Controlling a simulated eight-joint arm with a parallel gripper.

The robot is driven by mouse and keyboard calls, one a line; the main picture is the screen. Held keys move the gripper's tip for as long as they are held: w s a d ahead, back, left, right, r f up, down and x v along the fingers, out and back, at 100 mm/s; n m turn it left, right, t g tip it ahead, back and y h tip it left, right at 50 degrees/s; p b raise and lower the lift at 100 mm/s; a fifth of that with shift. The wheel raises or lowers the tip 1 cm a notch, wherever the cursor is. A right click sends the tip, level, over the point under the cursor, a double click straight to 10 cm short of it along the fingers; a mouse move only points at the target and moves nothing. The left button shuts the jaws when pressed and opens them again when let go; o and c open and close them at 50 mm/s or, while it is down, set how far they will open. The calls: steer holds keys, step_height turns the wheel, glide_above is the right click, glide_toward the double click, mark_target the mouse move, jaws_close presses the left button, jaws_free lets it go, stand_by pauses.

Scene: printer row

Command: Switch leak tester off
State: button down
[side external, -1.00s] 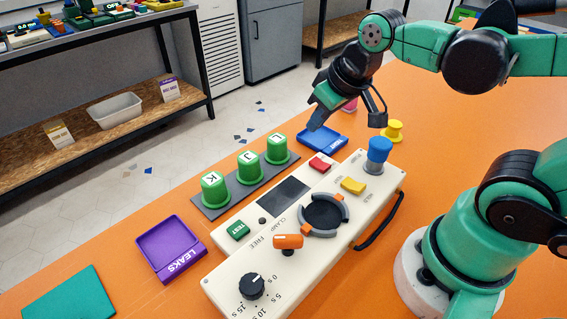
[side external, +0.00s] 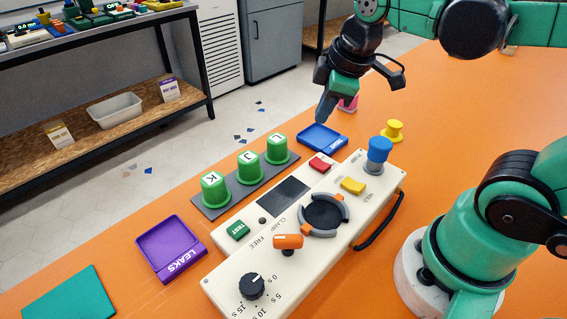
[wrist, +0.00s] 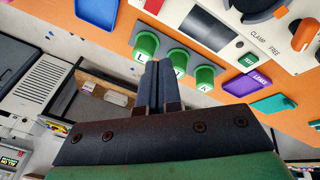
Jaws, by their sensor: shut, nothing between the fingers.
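The leak tester (side external: 290,240) is a long cream box on the orange table. It carries a red switch (side external: 319,164), a yellow switch (side external: 352,186), a green TEST button (side external: 238,230), an orange lever (side external: 287,242) by CLAMP and FREE, a black dial (side external: 252,287) and a blue knob (side external: 378,150). The labels beside the switches are too small to read. My gripper (side external: 322,116) is shut and empty, apart from the tester beyond its far end, near the blue tray. In the wrist view its fingers (wrist: 155,85) are together, with part of the tester (wrist: 205,25) above.
Green caps marked K, J and L (side external: 277,149) stand on a dark strip (side external: 236,193) beside the tester. A blue tray (side external: 320,138), purple LEAKS tray (side external: 170,249), teal mat (side external: 70,300) and yellow spool (side external: 392,130) lie around. A black handle (side external: 380,222) sticks out from the tester.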

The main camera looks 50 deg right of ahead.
mark_target(324, 169)
steer(key=n+g, duration=0.1)
steer(key=n, duration=0.2)
steer(key=d+r+n+g, duration=0.1)
steer(key=n, duration=0.2)
steer(key=d+r+n+g, duration=0.1)
steer(key=n+g, duration=0.1)
steer(key=n, duration=0.2)
steer(key=shift+r, duration=0.2)
step_height(324, 169, down, 14)
steer(key=shift+s+r, duration=0.1)
steer(key=shift+r, duration=0.15)
steer(key=shift+f, duration=0.25)
steer(key=shift+s+f, duration=0.1)
steer(key=shift+f, duration=0.1)
stand_by(0.4)
